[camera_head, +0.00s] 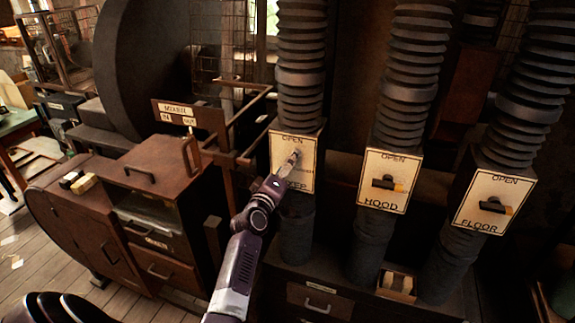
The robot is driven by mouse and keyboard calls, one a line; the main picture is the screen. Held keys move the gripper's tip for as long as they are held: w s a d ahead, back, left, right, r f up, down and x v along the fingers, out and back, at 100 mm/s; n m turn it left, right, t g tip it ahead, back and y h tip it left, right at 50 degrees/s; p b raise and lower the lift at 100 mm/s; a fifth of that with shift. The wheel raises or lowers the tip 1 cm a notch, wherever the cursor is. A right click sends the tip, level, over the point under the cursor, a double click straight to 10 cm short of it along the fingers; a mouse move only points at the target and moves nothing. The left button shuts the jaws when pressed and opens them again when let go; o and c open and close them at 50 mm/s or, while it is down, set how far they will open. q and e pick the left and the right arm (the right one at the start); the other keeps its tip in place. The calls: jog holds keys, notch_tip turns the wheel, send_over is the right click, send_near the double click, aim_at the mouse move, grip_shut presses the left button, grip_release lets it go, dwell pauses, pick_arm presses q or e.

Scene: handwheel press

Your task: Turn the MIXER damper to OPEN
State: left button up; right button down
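The MIXER damper plate (307,183) is a pale label box on the left of three ribbed ducts, with OPEN printed at its top. Its lower label is partly covered by my arm, so only the last letters show. My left gripper (295,155) is at the middle of this plate, over the place of its handle. The damper handle is mostly hidden there, and its angle cannot be told. The fingers are too small to tell open from shut or whether they touch the handle.
The HOOD plate (401,171) and FLOOR plate (508,193) on the right have dark handles with yellow tips, lying roughly level. Brown rails (250,108) and a MIXER IN/OUT sign (174,109) stand close left of the arm. A brown cabinet (95,228) is lower left.

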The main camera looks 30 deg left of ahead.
pick_arm(q)
jog(key=n, duration=0.3)
jog(key=shift+n, duration=0.3)
jog(key=shift+f+n, duration=0.1)
jog(key=shift+n, duration=1.1)
jog(key=o, duration=1.2)
jog(key=shift+c, duration=0.2)
jog(key=v, duration=1.2)
